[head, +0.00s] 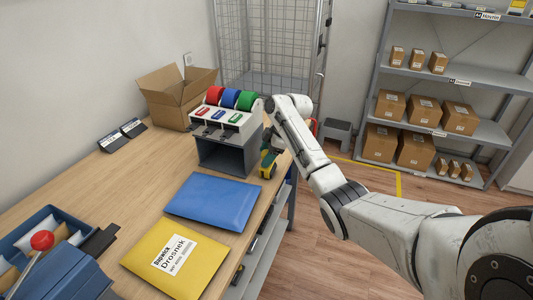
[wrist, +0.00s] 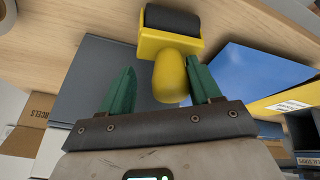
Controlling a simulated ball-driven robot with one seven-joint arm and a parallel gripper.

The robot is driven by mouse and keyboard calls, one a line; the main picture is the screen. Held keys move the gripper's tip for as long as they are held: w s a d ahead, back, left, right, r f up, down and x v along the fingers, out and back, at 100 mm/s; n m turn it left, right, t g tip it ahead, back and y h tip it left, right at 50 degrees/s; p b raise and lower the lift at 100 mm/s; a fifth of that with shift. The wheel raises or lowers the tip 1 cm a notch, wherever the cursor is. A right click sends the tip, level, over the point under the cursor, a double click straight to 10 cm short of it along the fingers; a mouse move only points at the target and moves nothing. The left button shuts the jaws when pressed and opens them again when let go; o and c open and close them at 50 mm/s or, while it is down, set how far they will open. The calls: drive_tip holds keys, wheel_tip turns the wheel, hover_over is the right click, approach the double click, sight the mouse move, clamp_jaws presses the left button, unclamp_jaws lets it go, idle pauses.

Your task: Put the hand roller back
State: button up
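The hand roller has a yellow frame and handle (wrist: 170,76) and a dark roller (wrist: 173,20). In the wrist view it is at the top middle, above the wooden counter. In the head view its yellow part (head: 265,172) shows at the counter's right edge, beside the grey dispenser stand. My gripper (wrist: 160,88) has two green fingers apart on either side of the handle. The handle is close to the right finger, with a clear gap to the left one.
The grey stand (head: 222,157) carries red, blue and green tape rolls. A blue mailer (head: 213,200) and a yellow mailer (head: 176,257) lie in front of it. An open carton (head: 172,105) stands behind. A blue bin (head: 40,230) is at the left. Shelves with boxes (head: 415,150) stand across the floor.

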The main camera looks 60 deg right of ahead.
drive_tip(key=shift+r, duration=0.25)
drive_tip(key=v, duration=1.2)
drive_tip(key=shift+r+b, duration=0.3)
drive_tip(key=shift+r, duration=0.15)
drive_tip(key=shift+w, duration=0.1)
